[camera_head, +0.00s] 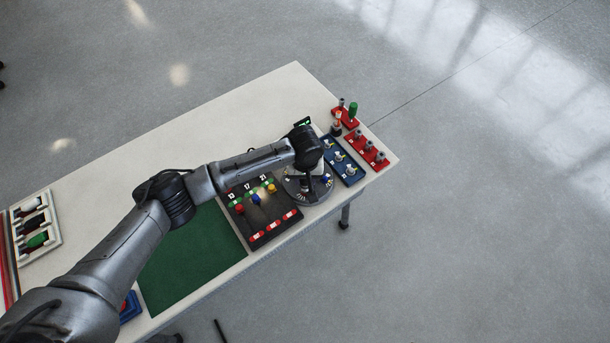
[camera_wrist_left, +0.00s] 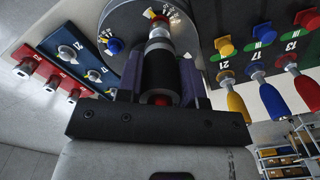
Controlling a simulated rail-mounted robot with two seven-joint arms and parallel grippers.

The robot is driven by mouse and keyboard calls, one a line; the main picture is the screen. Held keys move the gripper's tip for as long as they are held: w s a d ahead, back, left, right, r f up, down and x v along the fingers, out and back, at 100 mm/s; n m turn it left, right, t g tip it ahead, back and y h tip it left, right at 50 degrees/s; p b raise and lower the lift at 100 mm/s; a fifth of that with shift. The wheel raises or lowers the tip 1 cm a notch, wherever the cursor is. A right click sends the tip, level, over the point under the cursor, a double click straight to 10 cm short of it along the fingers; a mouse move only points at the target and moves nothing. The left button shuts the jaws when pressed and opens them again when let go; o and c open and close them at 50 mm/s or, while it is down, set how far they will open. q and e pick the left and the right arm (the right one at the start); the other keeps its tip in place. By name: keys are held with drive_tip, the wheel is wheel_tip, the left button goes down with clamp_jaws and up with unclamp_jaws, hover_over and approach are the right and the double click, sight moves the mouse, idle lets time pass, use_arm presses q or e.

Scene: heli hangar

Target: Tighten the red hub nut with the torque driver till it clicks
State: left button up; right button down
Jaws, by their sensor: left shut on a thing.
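My left gripper (camera_wrist_left: 160,88) is shut on the torque driver (camera_wrist_left: 159,70), a dark cylinder with a silver collar and a red end. In the head view my left gripper (camera_head: 307,178) is over the round grey hub (camera_head: 297,198), and my wrist hides much of both. In the left wrist view the driver's silver tip is at the hub (camera_wrist_left: 107,22). A small red piece, likely the red hub nut (camera_wrist_left: 148,13), shows beside the tip; I cannot tell whether they touch. My right gripper is not in view.
A dark rack (camera_head: 268,232) with coloured-handled tools stands left of the hub. Blue (camera_head: 345,170) and red (camera_head: 381,163) socket trays stand right of it, near the table's edge. A green mat (camera_head: 195,262) is clear. A white tray (camera_head: 54,236) is far left.

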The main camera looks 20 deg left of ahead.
use_arm(q)
drive_tip(key=shift+f, duration=0.6)
idle(0.4)
drive_tip(key=o, duration=0.4)
drive_tip(key=c, duration=0.4)
drive_tip(key=shift+r+m, duration=0.1)
drive_tip(key=shift+m, duration=0.7)
drive_tip(key=m+p, duration=0.1)
drive_tip(key=m, duration=0.2)
drive_tip(key=shift+m, duration=0.4)
drive_tip(key=shift+m+p, duration=0.35)
drive_tip(key=shift+m, duration=0.75)
